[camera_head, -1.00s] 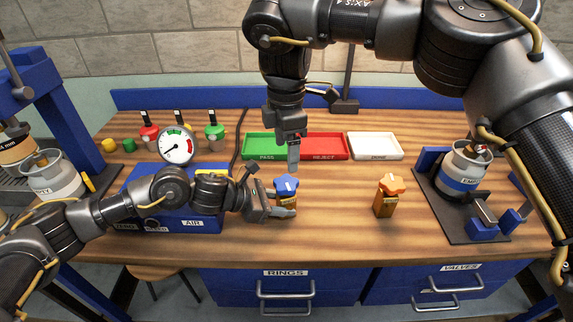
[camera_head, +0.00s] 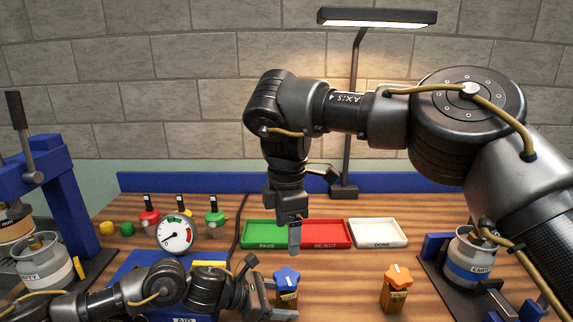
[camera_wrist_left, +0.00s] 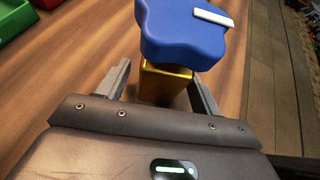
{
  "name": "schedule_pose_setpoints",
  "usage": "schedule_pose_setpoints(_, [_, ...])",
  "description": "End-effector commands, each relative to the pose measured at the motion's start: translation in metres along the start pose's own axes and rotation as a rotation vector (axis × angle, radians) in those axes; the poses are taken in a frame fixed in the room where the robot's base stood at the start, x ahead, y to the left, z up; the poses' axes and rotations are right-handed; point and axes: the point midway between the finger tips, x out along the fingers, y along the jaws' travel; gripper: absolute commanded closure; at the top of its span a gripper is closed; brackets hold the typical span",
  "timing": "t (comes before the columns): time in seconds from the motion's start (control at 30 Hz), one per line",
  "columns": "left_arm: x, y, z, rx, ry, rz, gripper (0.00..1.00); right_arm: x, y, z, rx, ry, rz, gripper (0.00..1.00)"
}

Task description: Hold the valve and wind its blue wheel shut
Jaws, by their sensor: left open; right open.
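The valve with the blue wheel (camera_head: 287,277) stands upright on the wooden bench; its brass body (camera_head: 288,298) is below the wheel. My left gripper (camera_head: 281,308) is open low at the valve. In the left wrist view, the blue wheel (camera_wrist_left: 180,32) has a white mark on one lobe, and the brass body (camera_wrist_left: 162,86) stands between the two open fingers, with gaps visible beside it. My right gripper (camera_head: 294,236) is open, pointing down, and appears in front of the trays, behind and above the valve; it holds nothing visible.
A second valve with an orange wheel (camera_head: 397,277) stands to the right. Green PASS (camera_head: 263,246), red REJECT (camera_head: 325,245) and white DONE (camera_head: 378,246) trays lie behind. A gauge (camera_head: 174,235) stands left, a canister (camera_head: 470,262) right. Bench between the valves is clear.

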Motion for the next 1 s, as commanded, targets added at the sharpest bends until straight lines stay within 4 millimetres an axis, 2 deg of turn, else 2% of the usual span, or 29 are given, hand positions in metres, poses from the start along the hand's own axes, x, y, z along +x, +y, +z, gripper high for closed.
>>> schedule_pose_setpoints(0.17, [-0.002, 0.001, 0.001, 0.000, -0.001, 0.001, 0.35, 0.000, 0.000, 0.000, 0.000, 0.000, 0.000, 0.25])
schedule_pose_setpoints(0.27, [-0.011, 0.001, 0.001, 0.001, -0.002, 0.002, 0.35, 0.000, 0.000, 0.000, 0.000, 0.000, 0.000, 0.25])
schedule_pose_setpoints(0.7, [-0.096, 0.001, 0.000, 0.001, 0.001, 0.002, 0.35, 0.000, 0.000, 0.000, 0.000, 0.000, 0.000, 0.25])
schedule_pose_setpoints(0.83, [-0.112, 0.001, 0.000, 0.000, 0.000, 0.001, 0.35, 0.000, 0.000, 0.000, 0.000, 0.000, 0.000, 0.25])
schedule_pose_setpoints(1.0, [-0.120, 0.000, 0.000, 0.000, 0.000, 0.000, 0.35, 0.000, 0.000, 0.000, 0.000, 0.000, 0.000, 0.25])
